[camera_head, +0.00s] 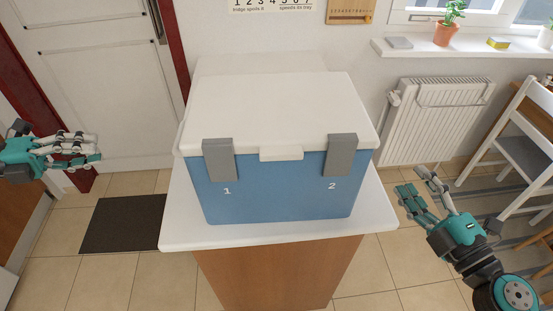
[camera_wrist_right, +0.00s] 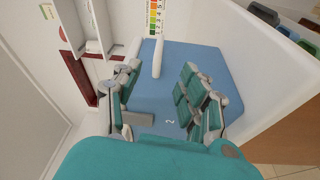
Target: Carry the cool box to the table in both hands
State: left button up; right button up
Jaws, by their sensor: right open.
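The cool box (camera_head: 275,190) has a blue body, a white lid (camera_head: 265,105) that is down, and two grey latches marked 1 and 2. It stands upright on a white-topped wooden cabinet (camera_head: 205,235). My left gripper (camera_head: 85,149) is left of the box, apart from it, with its fingers spread and empty. My right gripper (camera_head: 418,187) is right of the cabinet top, open and empty, clear of the box. In the right wrist view the blue box (camera_wrist_right: 205,60) shows beyond the open fingers (camera_wrist_right: 155,92). The box's rear is hidden.
A dark mat (camera_head: 120,224) lies on the tiled floor at left, before a white door (camera_head: 90,70). A radiator (camera_head: 440,115) and a windowsill with a potted plant (camera_head: 447,30) are at right. A white chair (camera_head: 520,140) stands at the right edge.

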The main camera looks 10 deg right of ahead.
pick_arm(q)
jog(key=shift+d, duration=0.1)
send_near(177, 140)
jog(key=x, duration=1)
jog(key=shift+f, duration=0.4)
pick_arm(e)
jog(key=x, duration=1.7)
jog(key=shift+w, duration=0.2)
pick_arm(q)
jog(key=shift+c, duration=0.2)
jog(key=c, duration=0.4)
pick_arm(e)
jog(key=c, duration=0.5)
pick_arm(q)
grip_shut()
pick_arm(e)
grip_shut()
pick_arm(q)
jog(key=shift+r, duration=0.25)
pick_arm(e)
jog(key=shift+r, duration=0.35)
